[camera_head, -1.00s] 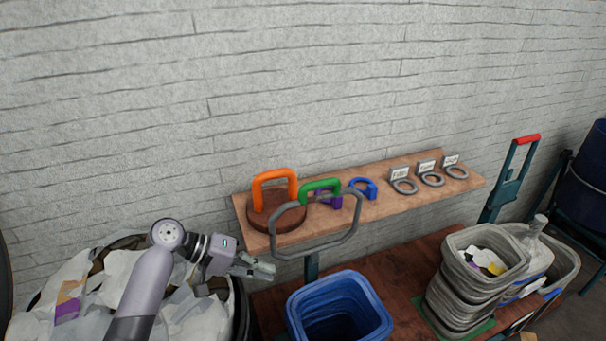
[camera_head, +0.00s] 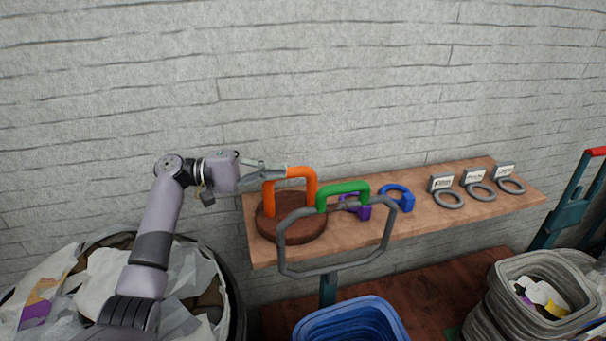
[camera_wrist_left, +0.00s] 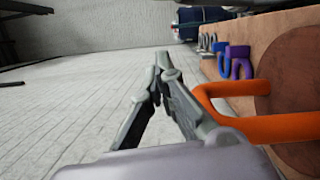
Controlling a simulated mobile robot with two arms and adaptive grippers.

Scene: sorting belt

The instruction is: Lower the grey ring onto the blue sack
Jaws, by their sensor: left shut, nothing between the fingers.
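A large angular grey ring (camera_head: 282,248) with a green arched handle (camera_head: 343,189) at its top is at the front edge of the wooden shelf. Whether it rests on the shelf is unclear. The open-topped blue sack (camera_head: 350,318) stands below it, cut by the bottom edge. My left gripper (camera_head: 286,171) is shut and empty, its tips beside the top of an orange arched handle (camera_head: 304,173) on a round brown disc (camera_head: 302,230). The left wrist view shows the closed fingers (camera_wrist_left: 163,62) with the orange handle (camera_wrist_left: 240,88) to their right. My right gripper is not seen.
The wooden shelf (camera_head: 415,222) also holds a purple piece (camera_head: 363,212), a blue arch (camera_head: 398,196) and small grey rings with label cards at its right end. A grey sack (camera_head: 490,310) stands at right. A litter-filled bin (camera_head: 235,290) is below my left arm.

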